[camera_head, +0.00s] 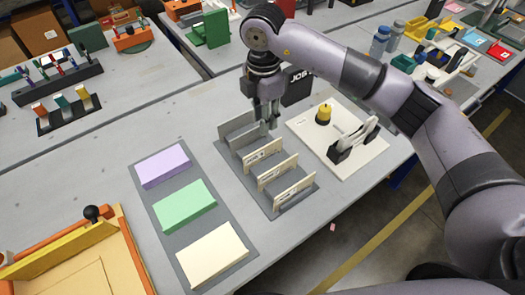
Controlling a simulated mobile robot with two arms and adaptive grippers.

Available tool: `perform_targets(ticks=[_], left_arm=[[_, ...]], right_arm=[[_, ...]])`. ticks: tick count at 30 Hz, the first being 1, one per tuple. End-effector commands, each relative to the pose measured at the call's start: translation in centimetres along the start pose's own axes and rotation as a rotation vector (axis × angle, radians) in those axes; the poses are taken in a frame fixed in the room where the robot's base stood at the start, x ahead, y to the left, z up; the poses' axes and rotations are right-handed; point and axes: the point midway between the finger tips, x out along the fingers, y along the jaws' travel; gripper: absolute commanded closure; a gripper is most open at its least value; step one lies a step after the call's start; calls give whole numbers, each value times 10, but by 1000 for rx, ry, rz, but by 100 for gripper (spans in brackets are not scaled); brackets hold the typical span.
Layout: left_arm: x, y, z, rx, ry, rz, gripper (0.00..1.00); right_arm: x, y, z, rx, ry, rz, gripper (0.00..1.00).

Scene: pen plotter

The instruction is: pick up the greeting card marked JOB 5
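Several pale cards stand upright in a grey rack (227,152) on the bench. The front card (293,192), the one behind it (278,171) and a third (262,154) carry small dark labels, too small to read, so I cannot tell which is JOB 5. My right gripper (268,122) points down at the back of the rack, with its fingertips close to the rearmost slot. Whether it touches or holds a card there is not clear. My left gripper is not in view.
A white plotter board (313,128) with a yellow knob lies right of the rack. Purple (163,166), green (184,207) and cream (212,254) stacks lie left on a grey mat.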

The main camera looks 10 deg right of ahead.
Motion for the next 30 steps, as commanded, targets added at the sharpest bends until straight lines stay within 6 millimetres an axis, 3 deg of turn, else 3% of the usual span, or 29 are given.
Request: perform_targets(ticks=[4,9,17,24,30], left_arm=[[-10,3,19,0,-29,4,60],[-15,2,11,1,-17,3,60],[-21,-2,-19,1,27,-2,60],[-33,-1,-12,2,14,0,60],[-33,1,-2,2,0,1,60]], right_arm=[[32,-1,0,2,1,-5,72],[60,0,0,1,1,-2,72],[78,-1,-1,1,1,-2,72],[114,-3,-2,1,2,-2,72],[123,-2,-1,0,0,2,72]])
